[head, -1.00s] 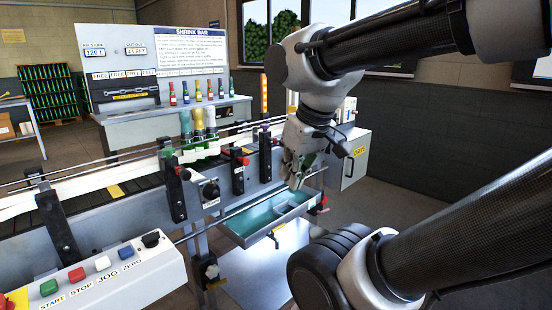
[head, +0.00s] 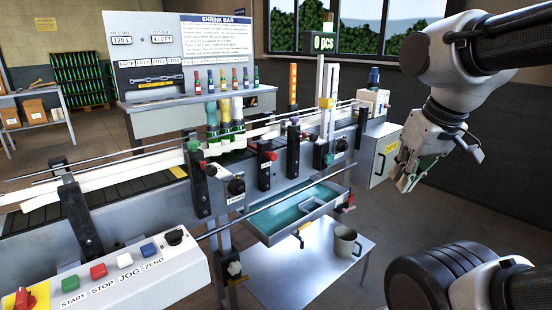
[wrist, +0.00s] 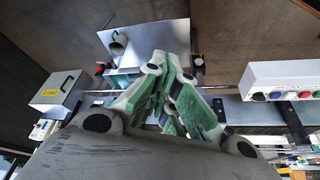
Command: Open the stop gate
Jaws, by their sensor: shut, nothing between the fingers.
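The conveyor line (head: 140,207) runs across the head view, with several dark upright brackets along its near side. One bracket has a green knob (head: 193,145), one a red knob (head: 269,156) and one a purple top (head: 293,121). I cannot tell which of these is the stop gate. Bottles with foil caps (head: 226,133) stand in a group on the line, beside the green-knobbed bracket. My gripper (head: 405,184) hangs to the right of the line, apart from it, pointing down. It is shut and empty; its fingers also show in the wrist view (wrist: 171,78).
A control box (head: 112,278) with coloured buttons stands at front left. A green-lined tray (head: 275,225) juts out below the line, above a low table with a mug (head: 345,242). A grey cabinet (head: 383,152) stands at the line's right end. Floor right of it is clear.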

